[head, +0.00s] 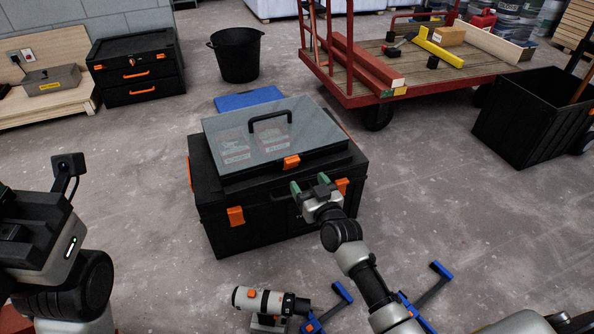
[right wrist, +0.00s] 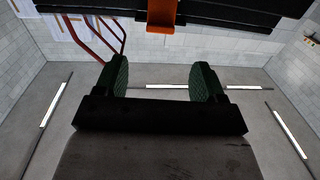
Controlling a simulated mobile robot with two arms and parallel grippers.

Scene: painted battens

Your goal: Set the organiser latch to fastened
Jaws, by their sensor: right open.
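The organiser (head: 232,127) is a flat black case with a clear lid and a black handle, lying on a large black toolbox (head: 232,194). Its orange latch (head: 291,162) is at the middle of the front edge. The latch also shows from below at the top of the right wrist view (right wrist: 162,14). I cannot tell whether it is fastened. My right gripper (head: 310,184) is open and empty, just in front of and below the latch. Its green-padded fingers (right wrist: 162,80) are apart from the latch. My left gripper is not in view.
The toolbox has its own orange latches (head: 236,216). A blue case (head: 247,99) lies behind it. A red cart (head: 420,88) and a black bin (head: 533,118) stand to the right. A grey tool (head: 268,301) is in front. Floor right of the toolbox is clear.

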